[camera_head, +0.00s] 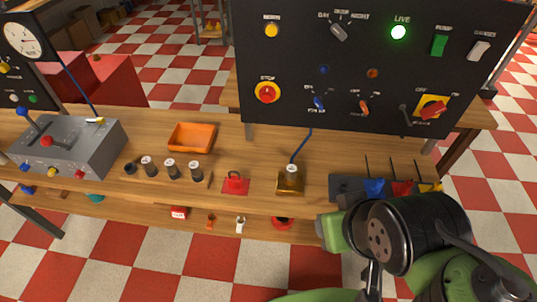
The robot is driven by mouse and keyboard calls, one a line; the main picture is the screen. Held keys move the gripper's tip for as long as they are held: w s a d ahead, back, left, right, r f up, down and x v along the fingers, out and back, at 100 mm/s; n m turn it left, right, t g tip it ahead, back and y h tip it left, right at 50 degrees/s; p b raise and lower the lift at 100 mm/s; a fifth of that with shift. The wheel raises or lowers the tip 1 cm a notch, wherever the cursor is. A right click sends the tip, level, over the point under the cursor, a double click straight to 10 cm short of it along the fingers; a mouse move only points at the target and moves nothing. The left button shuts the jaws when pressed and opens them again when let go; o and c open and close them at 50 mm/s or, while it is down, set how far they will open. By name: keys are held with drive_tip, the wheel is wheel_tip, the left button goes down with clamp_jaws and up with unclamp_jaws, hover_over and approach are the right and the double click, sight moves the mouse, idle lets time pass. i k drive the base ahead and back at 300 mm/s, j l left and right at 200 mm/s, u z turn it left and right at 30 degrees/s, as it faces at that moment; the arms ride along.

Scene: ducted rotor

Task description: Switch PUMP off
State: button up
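The black upright panel (300,60) stands at the back of the bench. A green rocker switch (440,44) sits in its upper right, under a small label that seems to read PUMP. Its tilt is too small to tell. A white rocker switch (480,50) is just right of it. My gripper (372,272) is at the lower right, low in front of the bench and well apart from the panel. My black and green arm parts crowd this area, and the fingers do not show clearly.
The panel also bears a lit green LIVE lamp (398,32), a selector knob (339,32), a red and yellow stop knob (267,92), small toggles and a red handle on yellow (432,107). A grey lever box (65,147), orange tray (191,137) and brass padlock-like block (290,181) stand on the bench.

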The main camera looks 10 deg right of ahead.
sight(439, 41)
drive_tip(key=i+j+u, duration=0.6)
drive_tip(key=i+u, duration=0.4)
drive_tip(key=k, duration=0.1)
